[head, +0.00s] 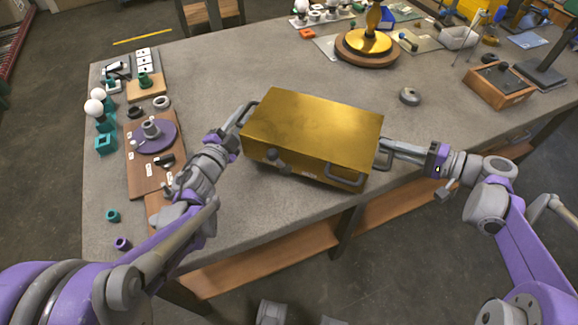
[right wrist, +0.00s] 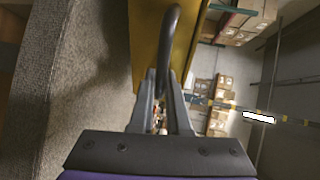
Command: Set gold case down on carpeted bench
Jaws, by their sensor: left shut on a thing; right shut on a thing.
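The gold case (head: 312,125) is a brass-coloured box with grey handles on its sides and front. In the head view it is at the front middle of the grey carpeted bench (head: 260,65), close to the front edge. I cannot tell whether its underside touches the bench. My left gripper (head: 240,118) is shut on the case's left handle. My right gripper (head: 384,150) is shut on the right handle. In the right wrist view the case (right wrist: 160,35) shows with its dark curved handle (right wrist: 168,45) between my fingers.
A board with a purple disc (head: 155,138) and several small parts are on the bench's left. A gold lamp piece on a wooden base (head: 367,50) stands at the back. A small grey knob (head: 410,96) is right of the case. A wooden box (head: 500,86) is further right.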

